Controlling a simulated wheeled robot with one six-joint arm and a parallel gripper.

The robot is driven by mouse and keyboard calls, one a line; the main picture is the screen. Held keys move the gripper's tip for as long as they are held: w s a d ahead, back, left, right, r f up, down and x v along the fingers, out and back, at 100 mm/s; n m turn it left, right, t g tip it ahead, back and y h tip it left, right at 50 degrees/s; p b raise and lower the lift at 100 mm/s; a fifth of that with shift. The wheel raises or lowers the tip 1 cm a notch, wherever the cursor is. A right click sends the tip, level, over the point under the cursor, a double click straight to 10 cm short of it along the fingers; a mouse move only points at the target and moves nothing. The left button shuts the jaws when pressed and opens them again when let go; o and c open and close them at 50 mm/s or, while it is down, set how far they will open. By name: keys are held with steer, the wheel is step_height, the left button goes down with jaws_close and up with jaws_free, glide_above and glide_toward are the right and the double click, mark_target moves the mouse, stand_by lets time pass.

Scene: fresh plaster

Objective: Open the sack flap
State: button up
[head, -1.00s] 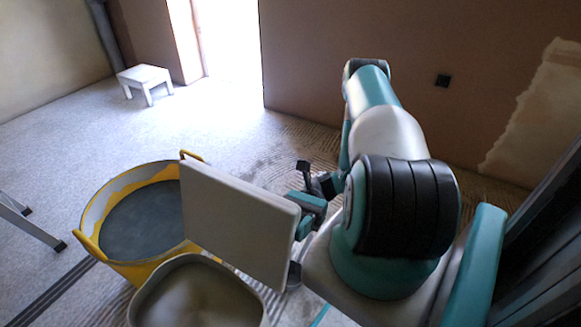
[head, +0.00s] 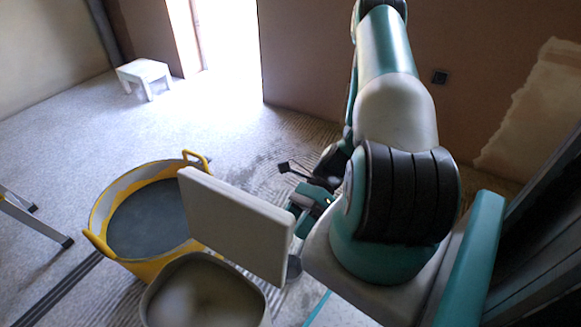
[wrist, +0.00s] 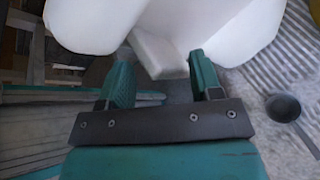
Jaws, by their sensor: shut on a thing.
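The sack (wrist: 235,28) is a bulging white bag at the top of the wrist view. Its pale flap (wrist: 158,54) hangs down between the two teal fingers of my gripper (wrist: 162,68). My gripper is shut on the flap.
A yellow tub (head: 97,243) of grey plaster stands on the floor at left. A dark grey ladle-like thing (wrist: 285,106) lies on the ridged floor at right in the wrist view. A white stool (head: 144,72) stands far back. Ladder legs (head: 38,222) reach in at left.

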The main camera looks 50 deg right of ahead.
steer(key=shift+r, duration=0.55)
steer(key=w+d+f+b, duration=0.1)
steer(key=d+f, duration=0.1)
steer(key=d, duration=0.7)
steer(key=w+d+f+b, duration=0.1)
steer(key=w+d+f, duration=0.1)
steer(key=d, duration=0.8)
steer(key=shift+d, duration=0.3)
steer(key=shift+p, duration=0.35)
steer(key=shift+f, duration=0.1)
stand_by(0.6)
